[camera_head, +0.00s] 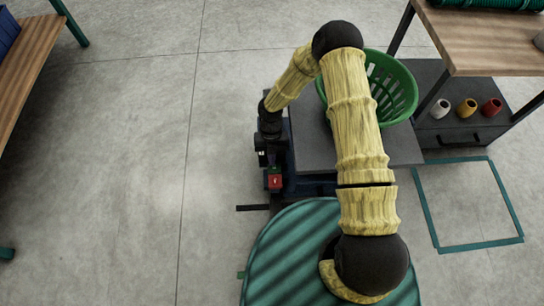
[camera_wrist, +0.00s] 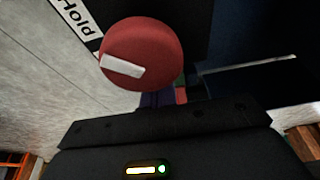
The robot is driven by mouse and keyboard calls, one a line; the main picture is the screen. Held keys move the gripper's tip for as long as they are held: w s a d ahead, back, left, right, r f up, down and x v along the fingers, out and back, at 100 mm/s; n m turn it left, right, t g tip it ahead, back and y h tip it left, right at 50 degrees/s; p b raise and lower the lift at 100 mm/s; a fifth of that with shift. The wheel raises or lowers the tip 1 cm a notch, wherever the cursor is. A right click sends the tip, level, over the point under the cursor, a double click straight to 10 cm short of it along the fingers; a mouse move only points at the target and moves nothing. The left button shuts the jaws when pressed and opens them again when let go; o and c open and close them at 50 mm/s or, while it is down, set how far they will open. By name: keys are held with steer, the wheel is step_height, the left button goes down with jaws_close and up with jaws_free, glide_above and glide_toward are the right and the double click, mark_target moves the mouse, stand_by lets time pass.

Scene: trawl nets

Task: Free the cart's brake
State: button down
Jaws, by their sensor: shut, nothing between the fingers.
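The cart (camera_head: 312,140) has a dark grey flat top and stands under my arm. In the wrist view a round red knob (camera_wrist: 148,45) with a white bar across its face is close in front of my gripper (camera_wrist: 163,100). A white label reading "Hold" (camera_wrist: 75,17) lies beside the knob at upper left. In the head view a small red part (camera_head: 275,181) shows at the cart's left side, just below my gripper (camera_head: 265,150). My gripper is shut and empty. Its fingertips are mostly hidden, and I cannot tell whether they touch the knob.
A green slatted basket (camera_head: 395,88) stands on the cart. At right is a wooden-topped bench (camera_head: 490,42) with white, yellow and red pots on its lower shelf. A teal floor outline (camera_head: 427,205) is empty. The floor at left is clear up to another bench (camera_head: 30,45).

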steer(key=shift+r, duration=0.1)
steer(key=shift+w+r+p, duration=0.1)
steer(key=shift+r+p, duration=0.45)
steer(key=shift+p, duration=0.1)
steer(key=p+v, duration=0.2)
steer(key=v, duration=0.1)
steer(key=w+p+v, duration=0.1)
steer(key=p+v, duration=0.1)
steer(key=v, duration=0.2)
steer(key=w+p+v, duration=0.1)
steer(key=p+v, duration=0.1)
steer(key=v, duration=0.2)
steer(key=shift+w+a+f+p, duration=0.15)
steer(key=shift+w+f+p, duration=0.05)
steer(key=shift+p, duration=0.2)
steer(key=shift+w+r, duration=0.3)
steer(key=shift+r, duration=0.1)
